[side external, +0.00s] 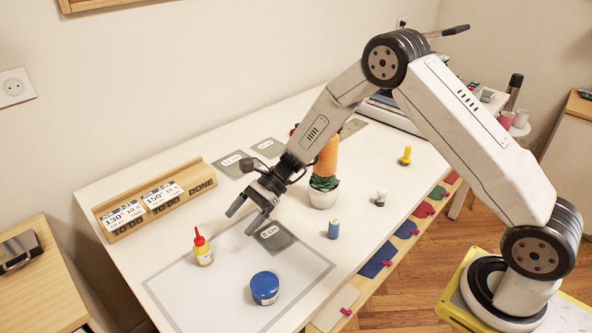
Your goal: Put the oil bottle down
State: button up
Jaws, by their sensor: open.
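The oil bottle is most likely the small yellow bottle with a red pointed cap (203,247). The view is from one side, so the exact height of my fingers cannot be told.
A blue round tin (265,288) sits on the mat. A grey card marked 8 cm (272,237) lies below my gripper. Table space between holder and mat is clear.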

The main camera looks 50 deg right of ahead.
jog(key=s+d+r+n+t+h, duration=0.1)
jog(key=s+d+r+n+h, duration=0.2)
jog(key=s+d+n+h, duration=0.3)
jog(key=s+d+r+n+t+h, duration=0.1)
jog(key=s+d+r+n+h, duration=0.2)
jog(key=s+d+n+h, duration=0.3)
jog(key=s+d+n, duration=0.2)
jog(key=s+n, duration=0.3)
jog(key=s, duration=0.3)
jog(key=shift+s+n, duration=0.15)
jog(key=shift+n, duration=0.25)
